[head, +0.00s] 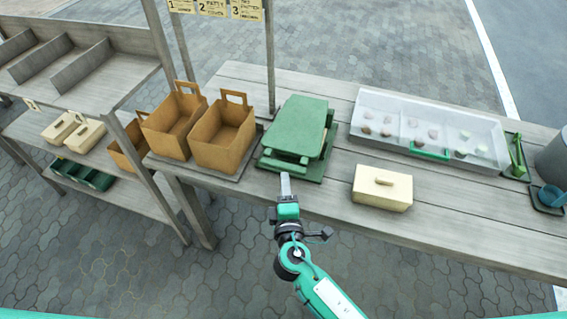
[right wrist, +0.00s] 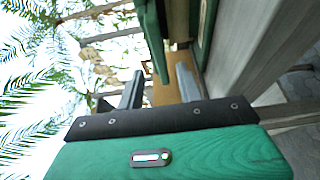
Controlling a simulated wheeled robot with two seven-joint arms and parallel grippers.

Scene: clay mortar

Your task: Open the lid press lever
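The green lid press (head: 300,127) stands on the wooden table, its flat top plate down over its base, with a green bar along its front side. I cannot clearly tell which part is the lever. My right gripper (head: 285,180) is just in front of the press's near edge. In the right wrist view, the fingers of my right gripper (right wrist: 160,80) are apart, with nothing seen held between them. A green part of the press (right wrist: 152,38) shows just beyond the fingertips; I cannot tell whether they touch. My left gripper is not in view.
Brown cardboard carriers (head: 222,134) stand left of the press. A cream lidded box (head: 382,188) sits to its right at the front. Behind it is a white compartment tray (head: 480,122). A green stand (head: 516,158) and a grey bucket (head: 552,160) are at far right.

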